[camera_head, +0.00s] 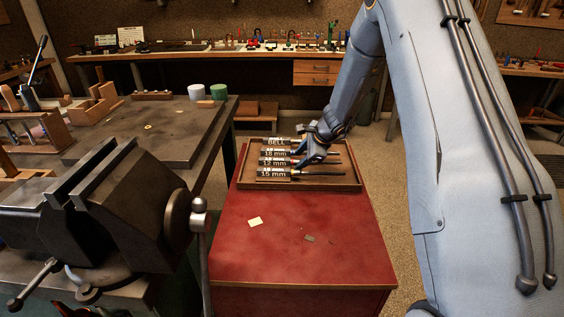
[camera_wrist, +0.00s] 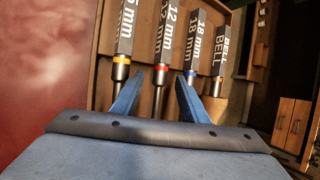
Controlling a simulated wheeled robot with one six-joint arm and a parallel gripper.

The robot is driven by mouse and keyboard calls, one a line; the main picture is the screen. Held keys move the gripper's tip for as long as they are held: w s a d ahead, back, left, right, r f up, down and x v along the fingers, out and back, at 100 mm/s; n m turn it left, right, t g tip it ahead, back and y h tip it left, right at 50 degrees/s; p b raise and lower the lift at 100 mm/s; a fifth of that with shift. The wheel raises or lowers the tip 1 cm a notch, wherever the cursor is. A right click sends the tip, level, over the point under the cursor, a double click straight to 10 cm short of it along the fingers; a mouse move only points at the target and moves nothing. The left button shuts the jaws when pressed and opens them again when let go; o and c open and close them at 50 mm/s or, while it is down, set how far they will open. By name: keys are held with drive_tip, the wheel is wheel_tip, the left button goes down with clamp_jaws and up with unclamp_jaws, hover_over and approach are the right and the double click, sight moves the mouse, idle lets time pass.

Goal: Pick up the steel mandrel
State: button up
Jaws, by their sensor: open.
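Several steel mandrels with dark labelled blocks lie side by side in a wooden tray (camera_head: 351,185). In the head view the labels, from back to front, are BELL (camera_head: 276,142), 18 mm (camera_head: 275,152), 12 mm (camera_head: 274,162) and 15 mm (camera_head: 273,173). My gripper (camera_wrist: 160,77) is open, with its fingers over the tray. In the wrist view the red-banded 12 mm mandrel (camera_wrist: 169,38) shows between the fingers. The blue-banded 18 mm mandrel (camera_wrist: 193,40) is close to the right finger. The yellow-banded 15 mm mandrel (camera_wrist: 126,28) is left of the left finger. I cannot tell finger contact.
The tray stands on a red cabinet top (camera_head: 300,225) with a pale paper scrap (camera_head: 255,222). A large vise (camera_head: 120,205) is at the front left, beside a workbench (camera_head: 150,135). The red top in front of the tray is mostly clear.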

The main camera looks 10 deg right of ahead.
drive_tip(key=shift+w+a+f, duration=0.1)
drive_tip(key=shift+w+f, duration=0.05)
drive_tip(key=shift+f, duration=0.1)
clamp_jaws()
drive_tip(key=shift+r, duration=0.1)
